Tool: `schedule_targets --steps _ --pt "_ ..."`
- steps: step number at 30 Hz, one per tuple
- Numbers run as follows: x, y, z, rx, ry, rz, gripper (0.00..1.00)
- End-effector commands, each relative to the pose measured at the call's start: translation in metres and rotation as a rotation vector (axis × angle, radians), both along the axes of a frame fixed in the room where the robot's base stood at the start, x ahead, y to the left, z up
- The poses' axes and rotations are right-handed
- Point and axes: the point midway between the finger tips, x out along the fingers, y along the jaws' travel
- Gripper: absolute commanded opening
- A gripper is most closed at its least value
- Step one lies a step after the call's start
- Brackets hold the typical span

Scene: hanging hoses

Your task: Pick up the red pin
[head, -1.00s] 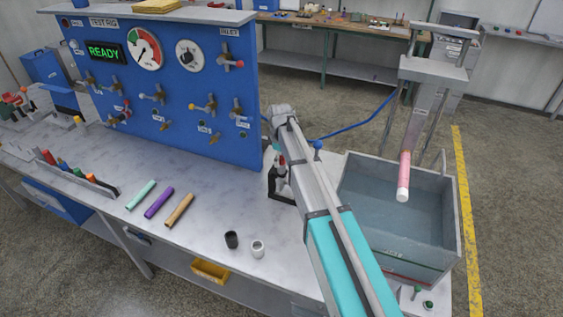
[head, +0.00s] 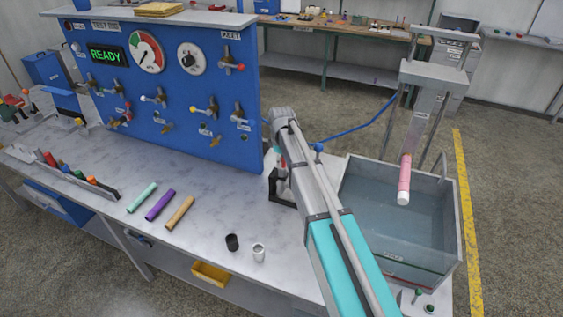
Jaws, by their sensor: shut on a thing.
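My arm (head: 318,195) reaches up from the bottom edge over the bench, and its far end bends away beside the blue test panel. My gripper is hidden behind the arm, so its jaws and anything in them do not show. I cannot tell whether that red part is the red pin. No other clear red pin shows.
The blue test panel (head: 150,125) with valves stands left of the arm.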

Motion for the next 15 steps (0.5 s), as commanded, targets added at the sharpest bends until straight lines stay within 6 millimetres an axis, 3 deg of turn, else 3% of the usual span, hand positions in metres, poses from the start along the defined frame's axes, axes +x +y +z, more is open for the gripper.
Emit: schedule_targets --steps 15 --pt "0.0 0.0 0.04 0.0 0.0 0.0 0.0"
